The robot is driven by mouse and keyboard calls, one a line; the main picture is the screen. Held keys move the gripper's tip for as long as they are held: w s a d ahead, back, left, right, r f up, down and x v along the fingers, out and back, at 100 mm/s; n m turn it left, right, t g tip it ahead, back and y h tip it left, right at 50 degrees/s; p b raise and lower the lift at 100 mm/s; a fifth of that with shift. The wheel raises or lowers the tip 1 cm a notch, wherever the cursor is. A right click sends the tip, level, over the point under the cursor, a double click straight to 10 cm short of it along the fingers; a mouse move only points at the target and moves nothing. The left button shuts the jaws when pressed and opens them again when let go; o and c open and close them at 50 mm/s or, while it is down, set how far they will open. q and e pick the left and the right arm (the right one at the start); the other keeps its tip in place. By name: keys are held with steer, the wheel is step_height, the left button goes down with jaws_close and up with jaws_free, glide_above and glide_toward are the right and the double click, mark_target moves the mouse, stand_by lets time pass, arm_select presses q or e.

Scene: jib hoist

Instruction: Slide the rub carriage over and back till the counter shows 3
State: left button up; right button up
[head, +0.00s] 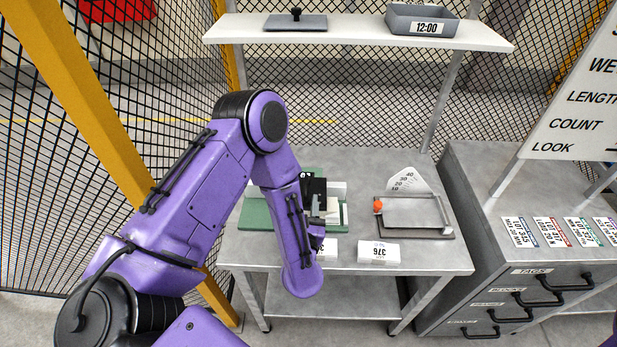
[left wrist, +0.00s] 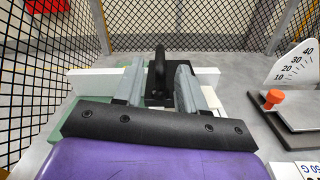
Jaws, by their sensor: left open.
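The rub carriage has a black upright handle (left wrist: 158,72) and sits on a green base (head: 257,212) with a white rail (left wrist: 95,82), on the grey bench. My left gripper (left wrist: 159,68) is open, with one grey finger on each side of the handle. I cannot tell whether either finger touches it. In the head view my purple forearm covers much of the carriage and the gripper. A small black part with white marks (head: 306,175) shows at the back of the base; no count is readable. My right gripper is out of view.
Right of the base stands a grey frame (head: 415,234) with an orange knob (head: 378,206) and a white scale fan (head: 405,181). A white label block (head: 378,252) lies at the bench front. A shelf (head: 355,32) spans above. Drawers (head: 520,300) stand right; yellow post (head: 95,85) left.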

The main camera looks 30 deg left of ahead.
mark_target(306, 190)
arm_select(q)
steer(key=p+x, duration=0.1)
steer(key=x, duration=0.6)
steer(key=shift+p, duration=0.4)
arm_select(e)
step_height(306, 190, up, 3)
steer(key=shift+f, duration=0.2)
arm_select(q)
jaws_close()
